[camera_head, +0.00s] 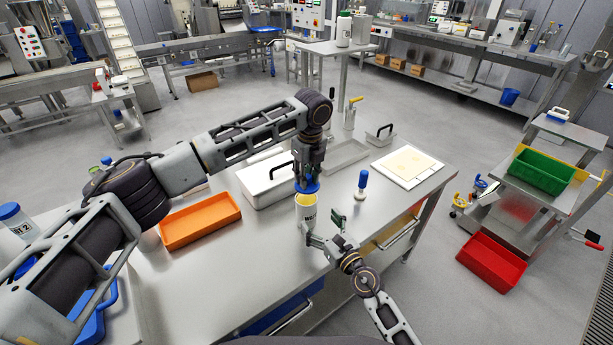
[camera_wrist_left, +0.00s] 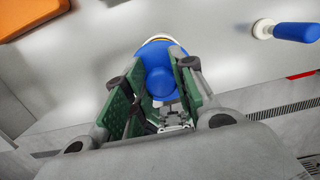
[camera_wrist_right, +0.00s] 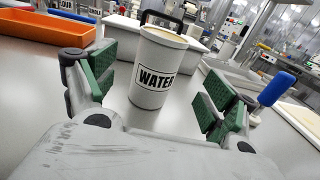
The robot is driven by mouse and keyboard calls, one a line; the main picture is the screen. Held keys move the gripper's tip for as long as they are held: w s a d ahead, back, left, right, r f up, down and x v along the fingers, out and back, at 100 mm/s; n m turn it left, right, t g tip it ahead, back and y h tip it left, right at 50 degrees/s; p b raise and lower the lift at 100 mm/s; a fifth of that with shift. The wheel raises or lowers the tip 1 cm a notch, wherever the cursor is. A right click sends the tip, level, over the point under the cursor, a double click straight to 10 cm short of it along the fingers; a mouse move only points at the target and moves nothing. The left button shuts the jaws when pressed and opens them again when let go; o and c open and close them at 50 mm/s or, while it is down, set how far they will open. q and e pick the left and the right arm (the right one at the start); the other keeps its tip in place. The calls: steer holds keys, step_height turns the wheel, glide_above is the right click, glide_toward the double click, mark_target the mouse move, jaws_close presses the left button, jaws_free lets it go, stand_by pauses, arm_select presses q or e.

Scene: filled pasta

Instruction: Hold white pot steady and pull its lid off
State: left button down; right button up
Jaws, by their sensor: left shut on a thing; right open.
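The white pot (camera_head: 306,215) with a black WATER label stands upright on the steel table; it also shows in the right wrist view (camera_wrist_right: 151,98). Its top is uncovered and shows a pale yellowish inside. My left gripper (camera_head: 309,178) is shut on the blue lid (camera_head: 307,187), which it holds just above the pot's mouth. In the left wrist view the lid (camera_wrist_left: 160,80) sits between the green pads and hides most of the pot. My right gripper (camera_wrist_right: 155,88) is open, low at the pot's near side, with one finger to each side and visible gaps.
An orange tray (camera_head: 200,221) lies left of the pot, and a white bin with a black handle (camera_head: 265,180) stands behind it. A blue-handled stamp-like tool (camera_head: 362,186) stands to the right. A white board (camera_head: 407,167) lies farther right. The table's front is clear.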

steer(key=shift+v, duration=1.5)
steer(key=shift+r, duration=0.15)
